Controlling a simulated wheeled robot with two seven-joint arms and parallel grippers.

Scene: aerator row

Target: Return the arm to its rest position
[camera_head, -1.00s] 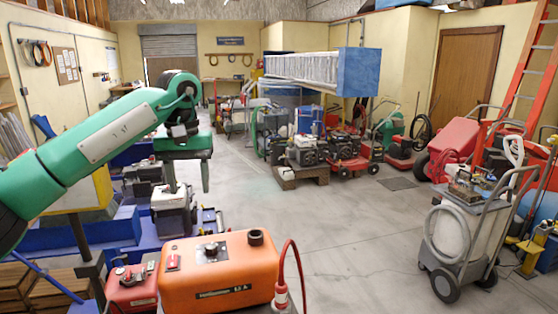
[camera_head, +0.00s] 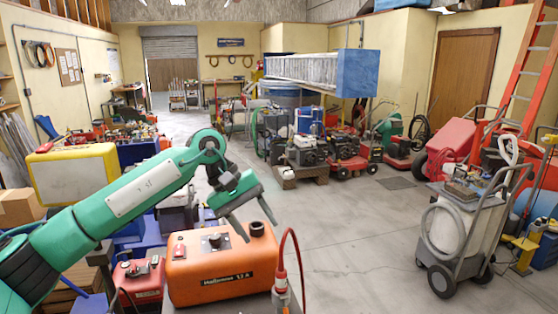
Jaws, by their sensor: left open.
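My left arm (camera_head: 130,195) is green with a grey-white plate and comes in from the lower left. It rises to a joint near the middle left, and its wrist bends down to the right. My left gripper (camera_head: 256,230) is open, with two grey fingers apart and nothing between them. It hangs above or just behind the orange machine (camera_head: 215,277); I cannot tell whether a fingertip touches it. My right gripper is out of view.
A red hose (camera_head: 298,262) loops up at the orange machine's right. A smaller red unit (camera_head: 139,280) stands at its left. A yellow case (camera_head: 75,175) is behind my arm. A wheeled cart (camera_head: 470,228) stands at right. The middle floor (camera_head: 345,225) is clear.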

